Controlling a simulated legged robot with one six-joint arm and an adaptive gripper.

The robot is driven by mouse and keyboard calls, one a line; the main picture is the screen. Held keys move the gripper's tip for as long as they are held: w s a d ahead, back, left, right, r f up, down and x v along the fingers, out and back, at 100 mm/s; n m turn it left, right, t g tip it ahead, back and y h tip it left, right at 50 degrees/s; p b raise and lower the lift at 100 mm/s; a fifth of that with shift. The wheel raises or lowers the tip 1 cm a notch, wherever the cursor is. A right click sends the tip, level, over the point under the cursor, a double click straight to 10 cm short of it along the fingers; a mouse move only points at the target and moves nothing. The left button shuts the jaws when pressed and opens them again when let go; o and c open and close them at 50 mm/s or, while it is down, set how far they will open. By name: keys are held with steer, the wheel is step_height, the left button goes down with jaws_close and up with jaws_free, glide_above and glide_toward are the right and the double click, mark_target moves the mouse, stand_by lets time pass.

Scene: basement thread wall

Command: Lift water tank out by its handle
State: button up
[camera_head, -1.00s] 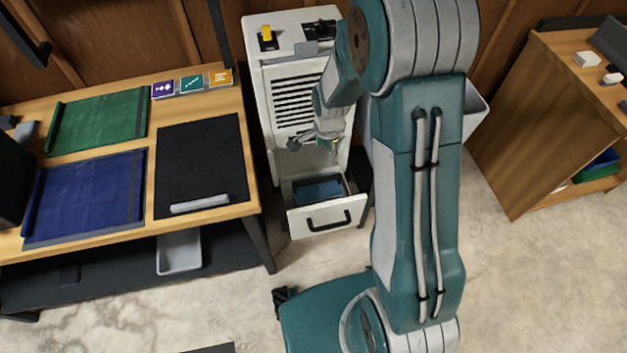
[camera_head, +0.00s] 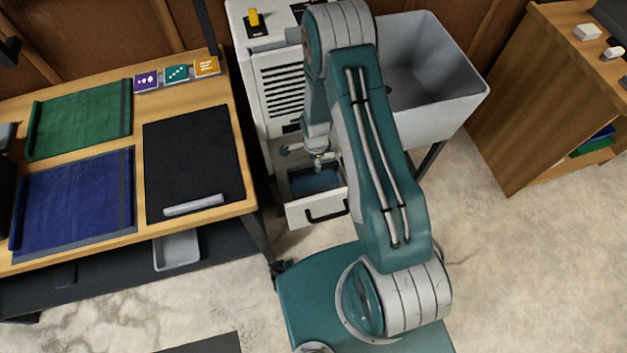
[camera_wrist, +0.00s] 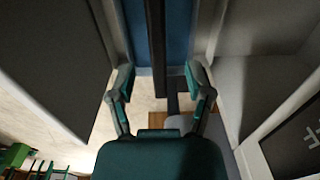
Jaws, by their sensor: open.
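The water tank (camera_head: 327,210) is the grey-white drawer-like box pulled out of the front of the white machine (camera_head: 283,95). It has a black handle on its front face, and its inside shows blue. My gripper (camera_head: 316,165) is over the open top of the tank, and my arm hides part of the machine. In the wrist view my gripper (camera_wrist: 158,78) is open, with its two fingers apart. A long dark bar (camera_wrist: 156,40) runs between the fingers, above the blue inside (camera_wrist: 180,30). I cannot tell whether the fingers touch it.
A wooden table (camera_head: 245,205) with green, blue and black mats stands left of the machine. A grey sink (camera_head: 440,105) stands to its right, close to my arm. A wooden cabinet (camera_head: 530,120) is farther right. Bare floor lies at the right front.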

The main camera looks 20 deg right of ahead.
mark_target(314, 168)
steer(key=f, duration=0.5)
steer(key=shift+s+a+f, duration=0.1)
steer(key=shift+a, duration=0.15)
jaws_close()
